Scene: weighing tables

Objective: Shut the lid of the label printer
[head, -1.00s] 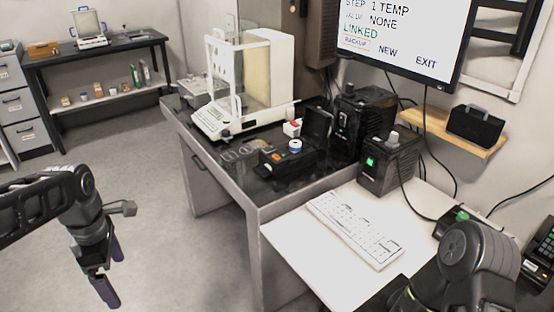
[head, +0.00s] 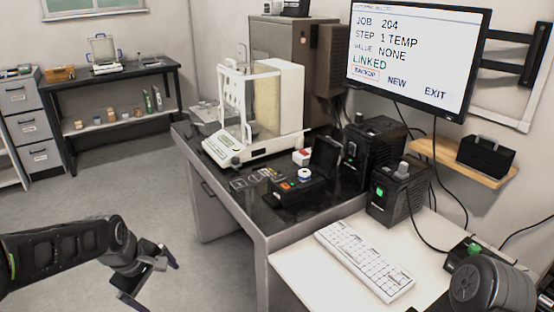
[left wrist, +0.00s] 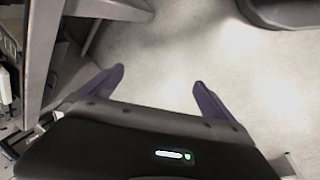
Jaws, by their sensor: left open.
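The label printer (head: 291,194) is a small black box with colored buttons on the dark table. Its black lid (head: 326,157) stands up, open, at the back right. A white and blue roll (head: 305,175) shows in the printer. My left gripper (head: 152,277) is low over the floor at the left, well apart from the printer and its table. In the left wrist view my left gripper (left wrist: 160,80) is open with two purple fingers spread and nothing between them. My right arm shows at the bottom right, but its gripper is out of view.
A balance with a glass case (head: 252,120) stands behind the printer. Two black boxes (head: 398,188) stand to its right. A white keyboard (head: 364,262) lies on the white desk. A monitor (head: 415,60) hangs above. The floor left of the table is clear.

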